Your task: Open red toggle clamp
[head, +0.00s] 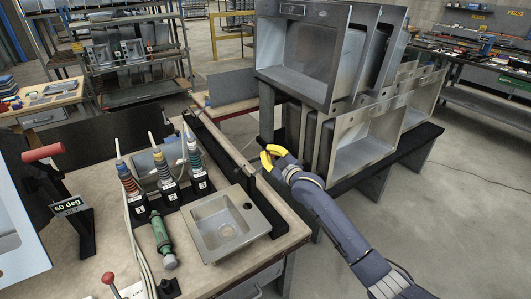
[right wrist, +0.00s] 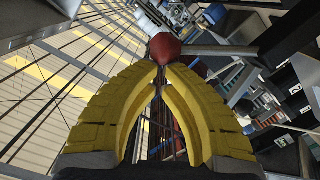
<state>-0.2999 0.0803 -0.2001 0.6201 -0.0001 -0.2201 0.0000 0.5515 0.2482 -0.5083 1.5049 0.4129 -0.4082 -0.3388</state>
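A red grip (head: 43,153) sits on a black upright at the left of the bench, above a "60 deg" sign (head: 68,206). A red ball-topped lever (head: 108,278) stands at the front edge of the head view, its base partly cut off. I cannot tell which is the toggle clamp. My right gripper (head: 265,156) is beyond the bench's right edge, far from both in the picture. In the right wrist view its yellow fingertips (right wrist: 160,68) meet, with a red rounded knob (right wrist: 165,48) just past them. I cannot tell whether they touch. My left gripper is out of view.
A small steel sink (head: 245,208) lies on the bench's right side. Several hand tools stand in numbered holders (head: 170,192), beside a green tool (head: 163,243) and cables. Large sinks (head: 365,148) fill a rack behind my right gripper. Open floor lies at the right.

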